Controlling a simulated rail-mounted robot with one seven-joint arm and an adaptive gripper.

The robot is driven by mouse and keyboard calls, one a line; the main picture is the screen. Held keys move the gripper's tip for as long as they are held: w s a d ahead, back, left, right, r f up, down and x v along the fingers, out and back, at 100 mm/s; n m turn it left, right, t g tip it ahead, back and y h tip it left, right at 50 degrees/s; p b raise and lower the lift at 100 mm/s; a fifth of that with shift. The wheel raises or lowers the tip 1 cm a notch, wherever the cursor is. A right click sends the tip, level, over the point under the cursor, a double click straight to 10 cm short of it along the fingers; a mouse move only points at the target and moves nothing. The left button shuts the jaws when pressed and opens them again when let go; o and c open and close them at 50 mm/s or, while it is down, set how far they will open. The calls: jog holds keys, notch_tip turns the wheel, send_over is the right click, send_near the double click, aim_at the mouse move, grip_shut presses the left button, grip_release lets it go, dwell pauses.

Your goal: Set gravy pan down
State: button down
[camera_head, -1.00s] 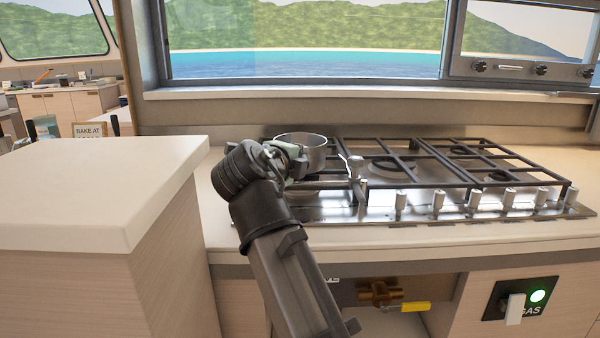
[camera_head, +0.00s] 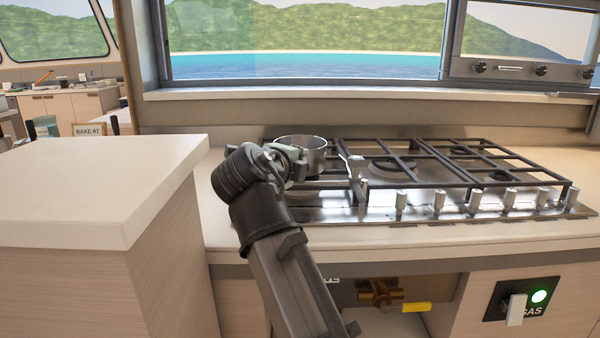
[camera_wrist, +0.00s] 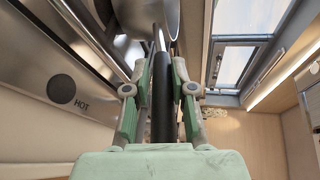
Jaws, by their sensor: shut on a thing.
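The gravy pan (camera_head: 313,150), a small steel pan, is at the left end of the gas hob (camera_head: 379,205), at the height of the black grates. I cannot tell whether its base touches the grate. In the wrist view part of the steel pan (camera_wrist: 133,22) shows at the top, cut off by the frame. My gripper (camera_wrist: 160,95) has its green fingers shut on the pan's dark handle (camera_wrist: 162,75). In the head view my gripper (camera_head: 292,165) is just left of the pan and my arm hides much of the handle.
Black grates (camera_head: 420,165) spread to the right of the pan, with a row of knobs (camera_head: 471,199) along the hob's front. A raised white-topped counter (camera_head: 100,180) stands close on the left. A window sill (camera_head: 350,93) runs behind.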

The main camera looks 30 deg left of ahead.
jog(key=shift+f+b, duration=0.35)
jog(key=shift+b, duration=0.1)
dwell(1.1)
jog(key=c, duration=1.1)
grip_release()
jog(key=shift+c, duration=0.2)
jog(key=shift+v, duration=1.75)
jog(key=o, duration=0.6)
jog(key=shift+c, duration=0.2)
jog(key=shift+f, duration=0.1)
jog(key=o, duration=0.4)
